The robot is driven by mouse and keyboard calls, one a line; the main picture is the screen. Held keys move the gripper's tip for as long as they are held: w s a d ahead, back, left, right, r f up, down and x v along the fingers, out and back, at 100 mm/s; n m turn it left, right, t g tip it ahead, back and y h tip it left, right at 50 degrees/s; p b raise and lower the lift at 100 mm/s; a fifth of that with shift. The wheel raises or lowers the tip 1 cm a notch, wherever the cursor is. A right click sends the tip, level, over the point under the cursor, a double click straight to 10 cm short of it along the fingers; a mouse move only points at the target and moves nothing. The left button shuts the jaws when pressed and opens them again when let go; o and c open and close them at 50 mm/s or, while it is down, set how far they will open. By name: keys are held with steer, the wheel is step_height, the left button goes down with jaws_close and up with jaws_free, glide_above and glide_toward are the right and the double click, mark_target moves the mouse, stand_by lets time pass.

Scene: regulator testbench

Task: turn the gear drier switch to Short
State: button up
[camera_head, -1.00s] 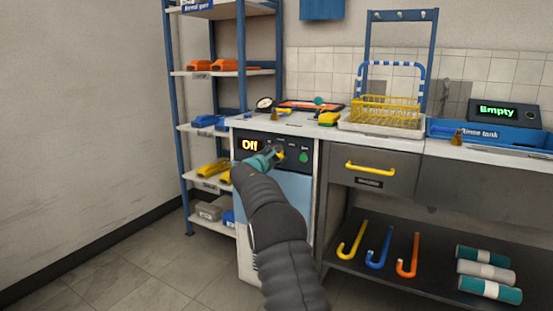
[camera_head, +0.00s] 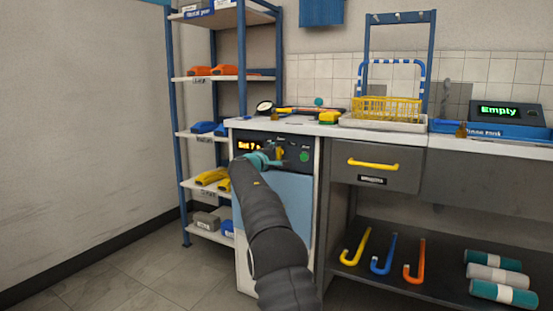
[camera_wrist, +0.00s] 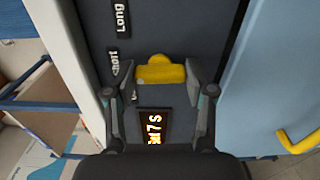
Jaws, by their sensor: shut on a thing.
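The gear drier (camera_head: 280,205) is a white cabinet with a pale blue door and a dark control panel. Its yellow switch (camera_wrist: 160,72) sits between the two fingers of my gripper (camera_wrist: 160,90), which is shut on it; it also shows in the head view (camera_head: 280,152). In the wrist view, a "Short" label (camera_wrist: 114,62) lies left of the switch and a "Long" label (camera_wrist: 121,18) farther up. Another label is mostly hidden by the left finger. The panel's display (camera_wrist: 154,127) has orange text that seems to read "Set 7 s". My gripper partly covers it in the head view.
A green round button (camera_head: 304,156) is right of the switch. A yellow door handle (camera_wrist: 298,142) stands out in the wrist view. A blue shelf rack (camera_head: 242,60) stands close on the left, and a drawer with a yellow handle (camera_head: 373,163) on the right.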

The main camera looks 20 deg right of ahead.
steer(key=shift+m, duration=0.3)
stand_by(0.4)
steer(key=o, duration=1.2)
steer(key=shift+c, duration=0.2)
steer(key=shift+a, duration=0.1)
steer(key=v, duration=1.2)
